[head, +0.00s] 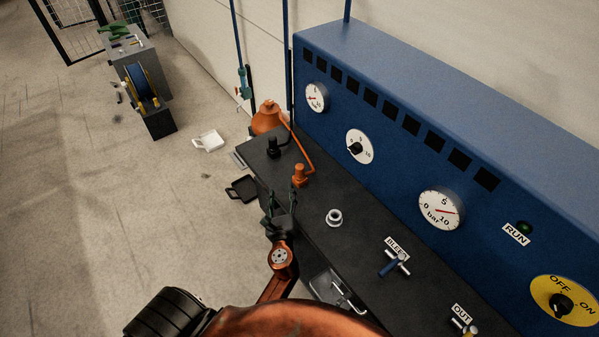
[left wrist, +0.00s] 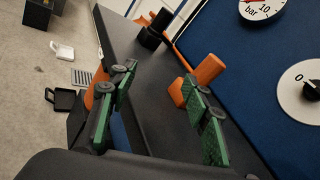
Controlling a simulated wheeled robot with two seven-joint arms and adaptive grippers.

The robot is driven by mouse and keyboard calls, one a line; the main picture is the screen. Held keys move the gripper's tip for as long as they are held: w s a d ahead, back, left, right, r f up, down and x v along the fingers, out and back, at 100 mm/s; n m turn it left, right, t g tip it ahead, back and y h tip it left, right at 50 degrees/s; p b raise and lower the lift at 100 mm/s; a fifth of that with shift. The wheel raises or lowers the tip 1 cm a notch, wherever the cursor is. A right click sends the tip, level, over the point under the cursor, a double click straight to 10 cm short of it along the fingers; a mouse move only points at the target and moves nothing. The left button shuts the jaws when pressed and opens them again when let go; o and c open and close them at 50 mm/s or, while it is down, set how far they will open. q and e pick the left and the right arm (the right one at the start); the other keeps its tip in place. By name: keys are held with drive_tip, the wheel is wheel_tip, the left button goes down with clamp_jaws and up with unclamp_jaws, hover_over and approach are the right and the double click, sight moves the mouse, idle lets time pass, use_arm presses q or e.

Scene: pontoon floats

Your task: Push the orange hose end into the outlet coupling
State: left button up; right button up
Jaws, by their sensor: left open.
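The orange hose end (head: 300,176) stands upright on the black bench top, its hose running back to an orange bell-shaped body (head: 267,118). In the left wrist view the hose end (left wrist: 198,82) is ahead, partly behind the right-hand finger. A pale metal ring-shaped fitting (head: 335,217), which looks like the outlet coupling, sits on the bench to the right and nearer; I cannot confirm that it is the outlet. My left gripper (head: 281,202) is open and empty, near the bench's left edge, short of the hose end. It also shows in the left wrist view (left wrist: 162,98). My right gripper is not in view.
A black fitting (head: 273,147) stands on the bench behind the hose end. The blue panel (head: 380,115) with gauges rises along the right. A bleed valve (head: 394,263) and an OUT valve (head: 463,324) stand nearer. A white tray (head: 208,141) lies on the open floor.

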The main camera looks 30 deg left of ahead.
sight(300, 176)
use_arm(q)
drive_tip(key=w+d+m, duration=0.1)
drive_tip(key=w+d+r+m+t, duration=0.1)
drive_tip(key=m, duration=0.1)
drive_tip(key=w+d+r+m+h, duration=0.1)
drive_tip(key=d+m, duration=0.1)
drive_tip(key=shift+w+t, duration=0.2)
drive_tip(key=shift+t, duration=0.2)
drive_tip(key=shift+w+a+m, duration=0.2)
drive_tip(key=shift+w+m, duration=0.1)
drive_tip(key=shift+w, duration=0.5)
drive_tip(key=x, duration=0.3)
drive_tip(key=b+x, duration=0.1)
drive_tip(key=x, duration=0.1)
drive_tip(key=shift+w+d+f, duration=0.1)
drive_tip(key=shift+w+d, duration=0.05)
drive_tip(key=shift+w, duration=0.4)
clamp_jaws()
